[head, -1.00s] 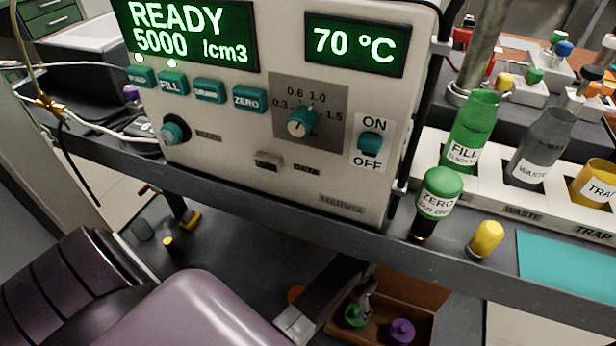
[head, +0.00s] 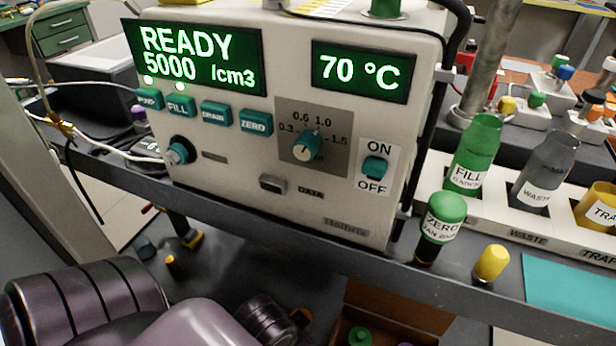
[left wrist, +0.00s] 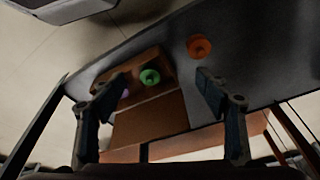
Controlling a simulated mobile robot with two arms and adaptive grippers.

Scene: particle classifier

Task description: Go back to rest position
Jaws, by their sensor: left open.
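The particle classifier (head: 300,215) stands on the shelf with its screens reading READY, 5000 /cm3 and 70 °C. In the left wrist view my left gripper (left wrist: 165,100) is open, with its two fingers apart and nothing between them. Below and beyond it is a brown box (left wrist: 150,112) holding a green cap (left wrist: 150,76) and a purple cap (left wrist: 125,93). In the head view my left arm is folded at the lower left and its fingers are not visible. My right gripper is in neither view.
A green ZERO bottle (head: 441,225) and a yellow cap (head: 491,262) stand on the shelf edge (head: 300,245). FILL (head: 473,155), WASTE (head: 544,170) and TRAP (head: 597,207) bottles sit in the white rack. An orange cap (left wrist: 199,46) lies outside the box on a dark surface.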

